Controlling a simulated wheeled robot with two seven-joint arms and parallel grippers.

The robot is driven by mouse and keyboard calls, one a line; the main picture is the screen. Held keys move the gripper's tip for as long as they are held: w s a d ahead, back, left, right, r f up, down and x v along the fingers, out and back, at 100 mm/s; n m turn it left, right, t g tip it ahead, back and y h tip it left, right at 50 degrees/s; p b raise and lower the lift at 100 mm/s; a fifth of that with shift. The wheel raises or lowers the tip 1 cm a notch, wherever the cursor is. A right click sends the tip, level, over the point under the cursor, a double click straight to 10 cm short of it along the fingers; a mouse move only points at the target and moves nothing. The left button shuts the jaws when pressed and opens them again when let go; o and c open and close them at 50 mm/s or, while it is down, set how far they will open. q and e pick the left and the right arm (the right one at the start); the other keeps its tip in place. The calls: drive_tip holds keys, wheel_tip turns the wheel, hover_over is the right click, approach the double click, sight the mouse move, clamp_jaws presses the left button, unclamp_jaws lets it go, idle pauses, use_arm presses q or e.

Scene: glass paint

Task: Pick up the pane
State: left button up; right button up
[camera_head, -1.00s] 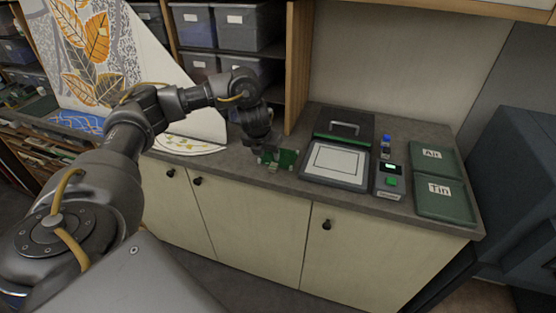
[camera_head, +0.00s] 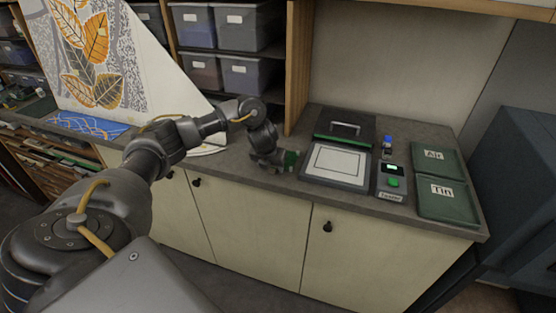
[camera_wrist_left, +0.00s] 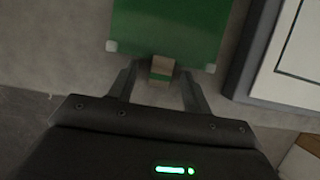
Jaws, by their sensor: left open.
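A green pane (camera_head: 291,157) lies near the front of the grey counter, left of the flat device. In the head view my left gripper (camera_head: 277,166) covers most of it. In the left wrist view the pane (camera_wrist_left: 170,32) is a flat green sheet with pale corner pieces. A small tan block with a green stripe (camera_wrist_left: 161,70) sticks out from its near edge. My left gripper (camera_wrist_left: 157,86) is open, its two fingers on either side of this block, with gaps to both. Whether it is at the block's height is hard to tell. My right gripper is not in view.
A flat device with a white plate (camera_head: 338,162) and an open lid (camera_head: 345,125) stands close to the right of the pane. A box with a green button (camera_head: 392,182) and two green trays (camera_head: 446,200), marked Air and Tin, lie further right. Storage bins (camera_head: 245,75) stand behind.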

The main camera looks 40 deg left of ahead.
use_arm(q)
drive_tip(key=shift+c, duration=0.3)
clamp_jaws()
drive_tip(key=shift+r, duration=0.15)
